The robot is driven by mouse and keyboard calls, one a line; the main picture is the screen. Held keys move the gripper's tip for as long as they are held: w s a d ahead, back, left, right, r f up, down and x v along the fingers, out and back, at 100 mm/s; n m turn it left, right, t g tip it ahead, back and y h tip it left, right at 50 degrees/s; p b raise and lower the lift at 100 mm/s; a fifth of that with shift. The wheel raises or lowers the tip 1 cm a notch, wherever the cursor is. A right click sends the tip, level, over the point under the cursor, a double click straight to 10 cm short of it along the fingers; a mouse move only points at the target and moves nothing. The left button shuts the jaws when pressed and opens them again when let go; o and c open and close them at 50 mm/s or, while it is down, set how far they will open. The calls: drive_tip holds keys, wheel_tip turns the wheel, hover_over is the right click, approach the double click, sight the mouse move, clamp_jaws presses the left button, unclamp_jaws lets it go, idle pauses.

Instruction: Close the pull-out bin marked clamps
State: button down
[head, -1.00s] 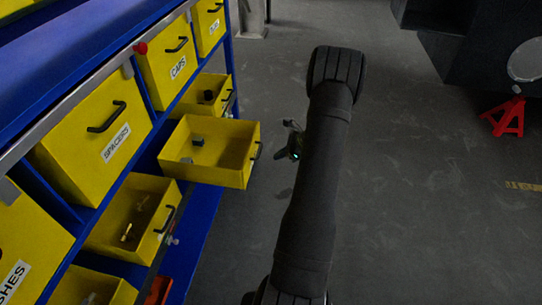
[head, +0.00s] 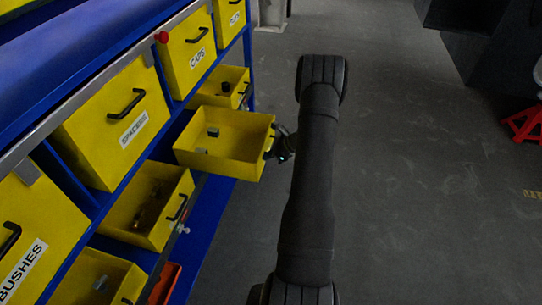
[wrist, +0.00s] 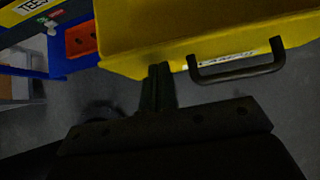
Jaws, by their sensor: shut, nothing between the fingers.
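A yellow pull-out bin (head: 186,157) stands out from the blue rack in the head view, further than its neighbours, with small dark parts inside. Its front faces away there, so I cannot read its label. In the wrist view a yellow bin front (wrist: 140,50) fills the upper part, with a dark handle (wrist: 238,75) and a label too oblique to read. My gripper (head: 272,154) is at this bin's front, partly hidden by my arm. In the wrist view the gripper (wrist: 158,72) is shut and empty, left of the handle, close to the front; I cannot tell whether it touches.
Closed upper bins read SPACERS (head: 111,124), CAPS (head: 188,54) and BUSHES (head: 30,245). Other lower bins (head: 150,208) are also partly open on both sides. The wrist view shows a TEES label (wrist: 32,6) and an orange part (wrist: 80,40). The grey floor (head: 400,200) is open.

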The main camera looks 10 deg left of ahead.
drive_tip(key=a, duration=2.5)
drive_tip(key=shift+a, duration=0.25)
drive_tip(key=shift+a+r, duration=0.1)
drive_tip(key=shift+r, duration=0.05)
drive_tip(key=d+r, duration=0.6)
drive_tip(key=d, duration=0.6)
drive_tip(key=shift+r, duration=0.4)
drive_tip(key=shift+a, duration=0.1)
